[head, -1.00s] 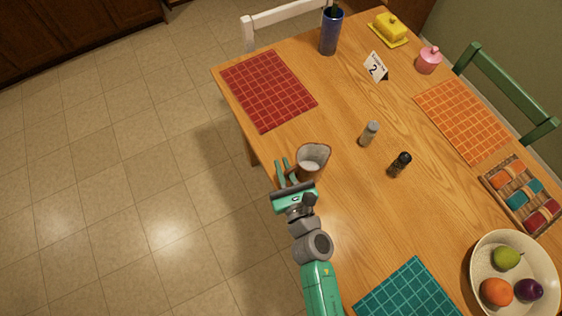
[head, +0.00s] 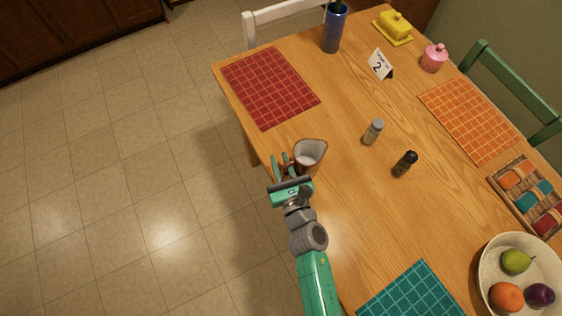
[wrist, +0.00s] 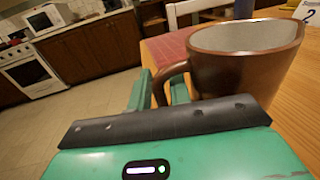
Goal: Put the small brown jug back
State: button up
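The small brown jug (head: 311,170), with a pale inside, is at the table's left edge in the head view. In the wrist view the jug (wrist: 235,75) fills the upper right, its handle on the left. My gripper (head: 281,163) is left of the jug, at the handle. In the wrist view my gripper (wrist: 160,92) has one finger on each side of the handle, closed up against it. The jug's base is hidden, so I cannot tell whether it touches the table.
A red mat (head: 270,87) lies behind the jug. A grey-topped shaker (head: 373,132) and a dark shaker (head: 404,165) stand to the right. A teal mat (head: 412,292) lies in front. Bare wood separates the jug from the shakers. The floor (head: 120,180) drops away at left.

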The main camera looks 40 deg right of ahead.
jog(key=shift+o, duration=0.9)
jog(key=shift+r+p, duration=0.35)
jog(key=v, duration=1.2)
jog(key=shift+f, duration=0.15)
